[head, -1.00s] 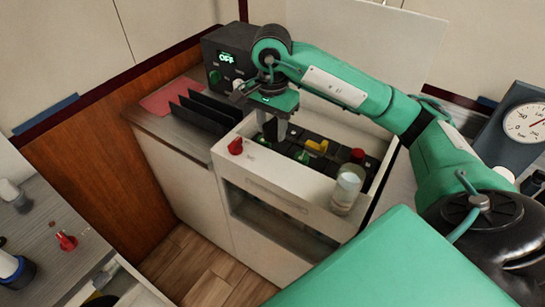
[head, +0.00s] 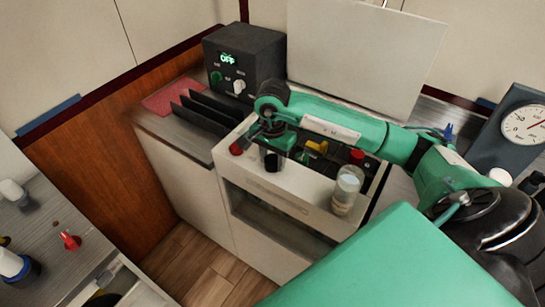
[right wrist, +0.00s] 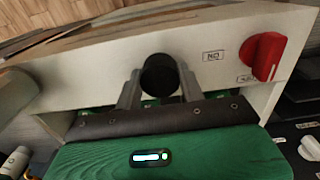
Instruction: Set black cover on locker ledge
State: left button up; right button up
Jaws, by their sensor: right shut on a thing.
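The black cover (right wrist: 160,74) is a small dark round piece between the two grey fingers of my right gripper (right wrist: 158,84) in the right wrist view. In the head view the cover (head: 272,162) shows as a short dark cylinder below the gripper (head: 271,150). My right gripper is shut on it. The locker ledge (head: 290,182) is the pale top front strip of the white locker. The cover is over or at the left part of this ledge; I cannot tell whether it touches. My left gripper is not in view.
A red knob (head: 237,147) sits on the ledge just left of the gripper. A glass of clear liquid (head: 346,190) stands at the ledge's right end. Behind lies a recessed tray with yellow (head: 317,146) and red (head: 357,156) pieces. A dark box reading OFF (head: 243,58) stands behind left.

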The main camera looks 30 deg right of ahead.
jog(key=shift+f, duration=0.1)
jog(key=shift+f, duration=0.1)
jog(key=o, duration=1)
jog(key=shift+c, duration=0.2)
